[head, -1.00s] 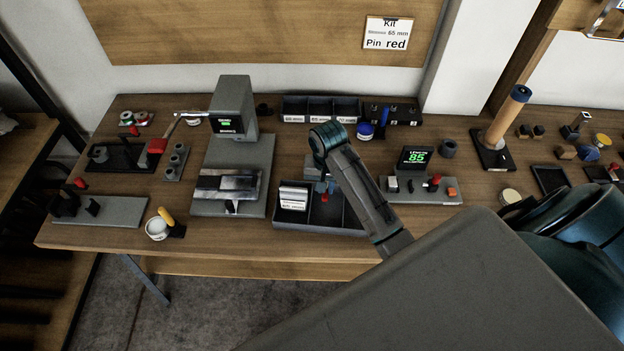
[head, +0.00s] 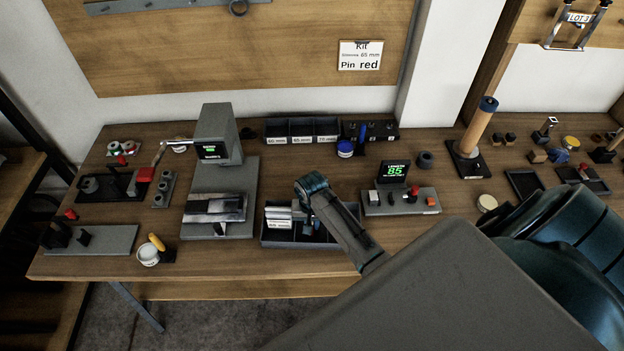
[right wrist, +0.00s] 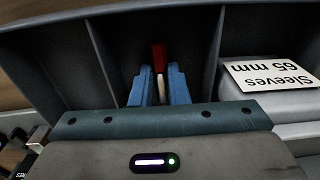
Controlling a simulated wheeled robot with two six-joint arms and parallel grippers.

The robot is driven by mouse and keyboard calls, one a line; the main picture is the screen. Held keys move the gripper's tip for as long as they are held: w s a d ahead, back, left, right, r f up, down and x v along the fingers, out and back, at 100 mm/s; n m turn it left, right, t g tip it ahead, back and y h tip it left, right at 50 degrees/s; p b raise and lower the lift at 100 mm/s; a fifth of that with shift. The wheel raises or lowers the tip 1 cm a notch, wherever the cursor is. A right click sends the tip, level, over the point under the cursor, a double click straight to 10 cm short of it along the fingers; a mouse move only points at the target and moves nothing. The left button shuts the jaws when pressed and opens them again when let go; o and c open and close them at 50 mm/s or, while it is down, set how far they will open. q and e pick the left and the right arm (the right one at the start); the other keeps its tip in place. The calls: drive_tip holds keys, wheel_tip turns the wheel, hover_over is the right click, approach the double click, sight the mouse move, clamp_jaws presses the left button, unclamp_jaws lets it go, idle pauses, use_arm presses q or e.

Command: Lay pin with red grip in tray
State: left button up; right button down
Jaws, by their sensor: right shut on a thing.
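My right gripper (head: 309,226) reaches down into the dark kit tray (head: 285,241), which has dividers and stands near the table's front edge. In the right wrist view, the blue fingers of the gripper (right wrist: 157,78) are shut on the pin with the red grip (right wrist: 158,56). The pale shank shows between the fingers and the red grip points away from the camera. The pin is in the tray's middle compartment, between two dividers (right wrist: 206,55). Whether it touches the floor is unclear. My left gripper is not in view.
A grey sleeve with a white "Sleeves 65 mm" card (right wrist: 272,72) lies in the neighbouring compartment. A grey gauge stand (head: 218,135) is left of the tray. A fixture with a green "85" display (head: 396,174) is right of it. A three-bin rack (head: 301,131) stands behind.

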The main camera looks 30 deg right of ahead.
drive_tip(key=shift+f, duration=0.15)
drive_tip(key=c, duration=1.4)
unclamp_jaws()
drive_tip(key=shift+w+f, duration=0.1)
drive_tip(key=shift+w, duration=0.05)
drive_tip(key=shift+r, duration=0.5)
drive_tip(key=shift+s+a+r+b, duration=0.1)
drive_tip(key=shift+r+b, duration=0.85)
drive_tip(key=shift+r, duration=1.9)
drive_tip(key=shift+s+r+b, duration=0.1)
drive_tip(key=shift+r+b, duration=0.8)
drive_tip(key=shift+r, duration=1.95)
